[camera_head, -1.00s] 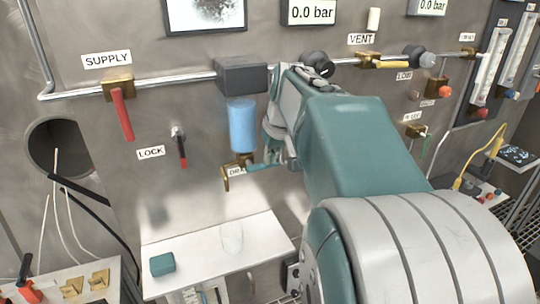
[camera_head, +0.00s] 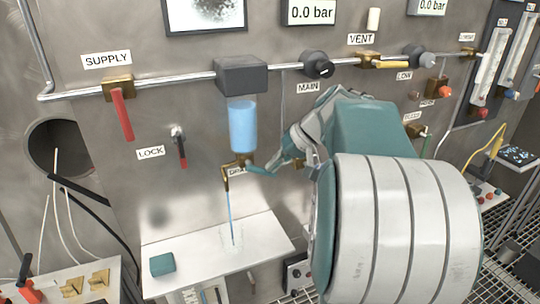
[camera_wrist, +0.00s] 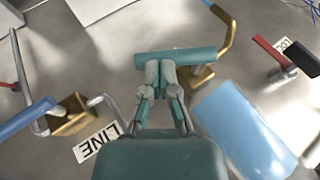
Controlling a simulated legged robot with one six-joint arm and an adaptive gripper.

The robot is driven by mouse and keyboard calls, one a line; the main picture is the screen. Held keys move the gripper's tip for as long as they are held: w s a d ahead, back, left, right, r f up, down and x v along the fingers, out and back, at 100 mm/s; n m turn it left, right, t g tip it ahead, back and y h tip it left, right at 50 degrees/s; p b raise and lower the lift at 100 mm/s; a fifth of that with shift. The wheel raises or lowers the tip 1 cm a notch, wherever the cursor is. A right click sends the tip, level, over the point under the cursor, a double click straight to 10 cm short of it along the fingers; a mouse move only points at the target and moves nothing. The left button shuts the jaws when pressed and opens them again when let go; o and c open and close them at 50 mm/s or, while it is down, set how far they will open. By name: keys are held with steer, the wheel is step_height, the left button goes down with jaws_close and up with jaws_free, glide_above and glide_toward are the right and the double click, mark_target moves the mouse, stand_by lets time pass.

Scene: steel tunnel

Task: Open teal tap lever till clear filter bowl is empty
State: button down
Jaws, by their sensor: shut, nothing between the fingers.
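The clear filter bowl (camera_head: 242,124) hangs under a dark block and still holds blue liquid; it also shows in the wrist view (camera_wrist: 243,130). Below it is the brass tap spout (camera_head: 226,178), from which a thin blue stream (camera_head: 230,212) falls toward the white shelf. The teal tap lever (camera_head: 262,169) points right from the tap and lies crosswise in the wrist view (camera_wrist: 175,58). My gripper (camera_wrist: 160,68) is shut and empty, its fingertips at the lever's side; contact is hard to tell. In the head view, my gripper (camera_head: 284,161) is beside the lever's right end.
The white shelf (camera_head: 190,245) below carries a teal block (camera_head: 162,264). A red SUPPLY lever (camera_head: 122,115) and a red-tipped LOCK lever (camera_head: 181,150) are on the wall at left. The MAIN knob (camera_head: 318,64) and the yellow VENT lever (camera_head: 391,66) are above right.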

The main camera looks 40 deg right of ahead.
steer(key=shift+w+a+f+m+t+y, duration=0.1)
steer(key=shift+a+f+m+t+y, duration=0.3)
steer(key=shift+f+y, duration=0.5)
steer(key=shift+w+a+f+m+t+y, duration=0.1)
steer(key=shift+a+f+m+t+y, duration=0.15)
steer(key=shift+f+t+y, duration=0.65)
steer(key=shift+w+a+f+m+t+y, duration=0.1)
steer(key=shift+a+f+m+y, duration=0.3)
steer(key=shift+y, duration=0.9)
steer(key=shift+f, duration=0.15)
